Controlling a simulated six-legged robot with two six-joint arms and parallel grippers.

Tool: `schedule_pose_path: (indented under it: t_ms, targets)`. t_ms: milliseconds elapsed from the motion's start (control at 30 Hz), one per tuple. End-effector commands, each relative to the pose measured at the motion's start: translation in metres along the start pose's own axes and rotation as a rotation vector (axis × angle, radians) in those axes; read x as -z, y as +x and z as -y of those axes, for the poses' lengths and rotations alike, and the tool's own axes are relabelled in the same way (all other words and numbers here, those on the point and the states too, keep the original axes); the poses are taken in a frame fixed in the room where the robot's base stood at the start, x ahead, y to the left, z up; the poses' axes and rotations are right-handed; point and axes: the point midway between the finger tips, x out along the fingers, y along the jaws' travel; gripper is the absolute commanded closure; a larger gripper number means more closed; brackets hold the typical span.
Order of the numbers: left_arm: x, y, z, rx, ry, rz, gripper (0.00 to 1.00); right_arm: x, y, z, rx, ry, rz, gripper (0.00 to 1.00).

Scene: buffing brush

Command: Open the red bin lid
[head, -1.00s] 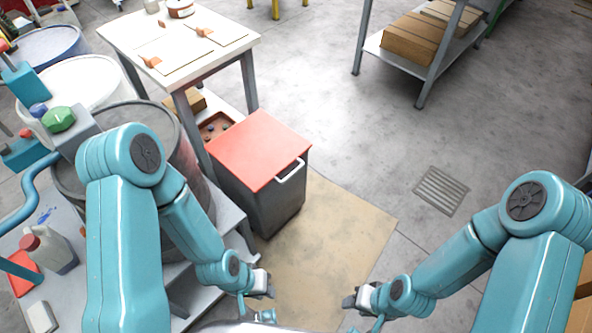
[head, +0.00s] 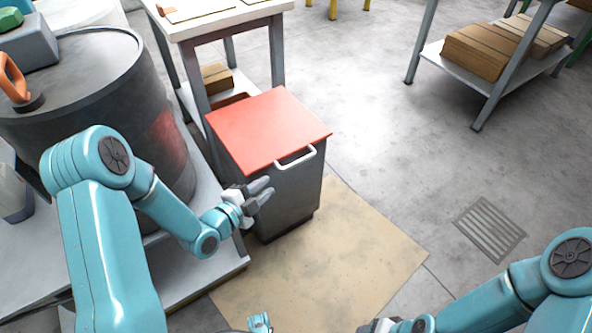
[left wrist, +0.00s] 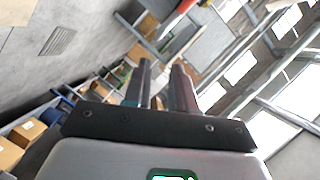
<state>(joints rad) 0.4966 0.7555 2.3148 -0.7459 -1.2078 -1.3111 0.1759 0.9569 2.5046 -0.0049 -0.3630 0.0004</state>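The grey bin (head: 292,200) stands on the floor with its flat red lid (head: 268,128) shut. A white bar handle (head: 296,158) sits at the lid's front edge. My left gripper (head: 268,190) is open and empty, in front of the bin's near left side, below and left of the handle. I cannot tell if it touches the bin. In the left wrist view its two fingers (left wrist: 160,80) are apart with nothing between them. A small red patch shows at the top there. My right gripper (head: 378,326) is cut off by the bottom edge, and its fingers are unclear.
A white-topped table (head: 215,22) stands behind the bin. A large dark drum (head: 95,110) stands on a grey platform (head: 205,278) at the left. A shelf (head: 455,65) with cardboard boxes is at the back right. The tan floor mat (head: 350,250) and the floor at right are clear.

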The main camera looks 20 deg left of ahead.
Motion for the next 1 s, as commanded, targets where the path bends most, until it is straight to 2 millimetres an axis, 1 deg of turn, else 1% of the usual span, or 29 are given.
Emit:
schedule_pose_path:
  t_ms: [167, 400, 500, 600, 700, 800, 1000]
  targets:
    - [-0.001, 0.036, -0.001, -0.002, -0.001, -0.003, 0.75, 0.000, 0.005, -0.002, 0.000, 0.000, 0.001, 0.43]
    - [-0.003, 0.091, -0.002, -0.002, -0.003, -0.001, 0.75, 0.000, 0.014, -0.005, 0.000, 0.000, 0.001, 0.43]
    - [-0.003, 0.111, -0.002, -0.003, -0.004, 0.000, 0.75, 0.000, 0.017, -0.006, 0.000, 0.000, 0.001, 0.43]
    - [-0.003, 0.126, -0.002, -0.003, -0.005, 0.001, 0.75, 0.000, 0.020, -0.007, 0.000, 0.000, 0.001, 0.43]
    - [-0.002, 0.137, -0.002, -0.003, -0.005, 0.002, 0.75, 0.000, 0.021, -0.008, 0.000, 0.000, 0.001, 0.43]
    - [-0.002, 0.143, -0.002, -0.003, -0.007, 0.004, 0.75, 0.000, 0.022, -0.008, 0.000, 0.000, 0.001, 0.43]
    - [-0.001, 0.146, -0.001, -0.003, -0.007, 0.004, 0.75, 0.000, 0.022, -0.008, 0.000, 0.000, 0.001, 0.43]
